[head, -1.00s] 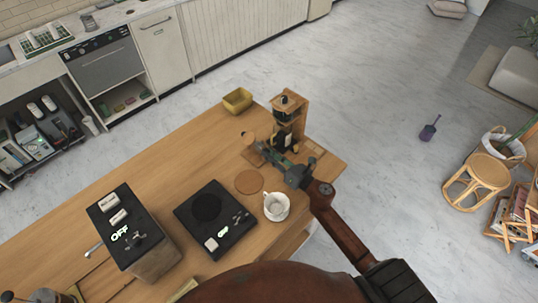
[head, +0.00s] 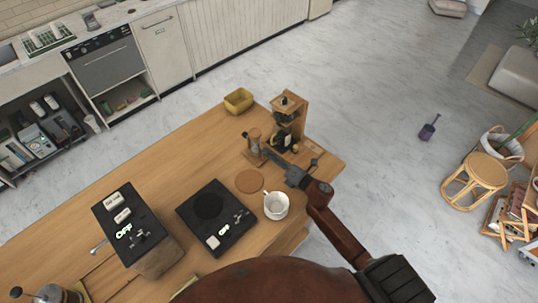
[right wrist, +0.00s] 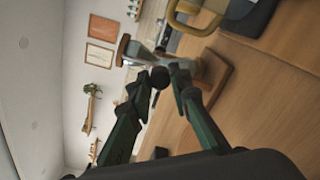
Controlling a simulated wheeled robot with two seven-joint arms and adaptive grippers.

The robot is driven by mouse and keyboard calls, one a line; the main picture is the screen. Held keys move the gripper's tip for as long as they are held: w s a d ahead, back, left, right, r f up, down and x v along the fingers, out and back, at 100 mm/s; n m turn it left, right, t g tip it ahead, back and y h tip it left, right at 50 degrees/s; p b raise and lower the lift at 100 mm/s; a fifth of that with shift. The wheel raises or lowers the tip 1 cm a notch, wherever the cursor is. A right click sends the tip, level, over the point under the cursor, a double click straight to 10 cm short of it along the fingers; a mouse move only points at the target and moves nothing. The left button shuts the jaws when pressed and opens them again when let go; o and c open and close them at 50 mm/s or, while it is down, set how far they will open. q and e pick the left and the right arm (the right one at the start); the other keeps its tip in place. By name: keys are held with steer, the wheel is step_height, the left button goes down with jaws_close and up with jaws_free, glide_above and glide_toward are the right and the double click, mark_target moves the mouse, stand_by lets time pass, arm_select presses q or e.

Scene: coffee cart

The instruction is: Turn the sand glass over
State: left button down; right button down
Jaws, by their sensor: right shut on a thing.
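The sand glass (head: 254,146), with wooden round ends and a clear middle, is near the far right corner of the wooden cart top, looking about upright in the head view. My right gripper (head: 268,153) reaches it from the right and is shut on it. In the right wrist view the sand glass (right wrist: 208,68) lies across the picture, just beyond the fingertips of my right gripper (right wrist: 168,74). The fingers partly cover its middle. I cannot tell whether its base touches the surface. My left gripper is not in view.
A wooden coffee stand (head: 290,108) is close behind the sand glass. A yellow basket (head: 238,100) stands at the far edge. A white cup (head: 276,206), a round coaster (head: 249,181) and a black scale (head: 214,222) are nearer.

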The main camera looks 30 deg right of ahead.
stand_by(0.3)
steer(key=c, duration=1.9)
jaws_free()
steer(key=shift+s+d, duration=0.1)
steer(key=shift+o, duration=0.5)
steer(key=v, duration=1.1)
steer(key=shift+s+d, duration=0.1)
steer(key=shift+s, duration=0.3)
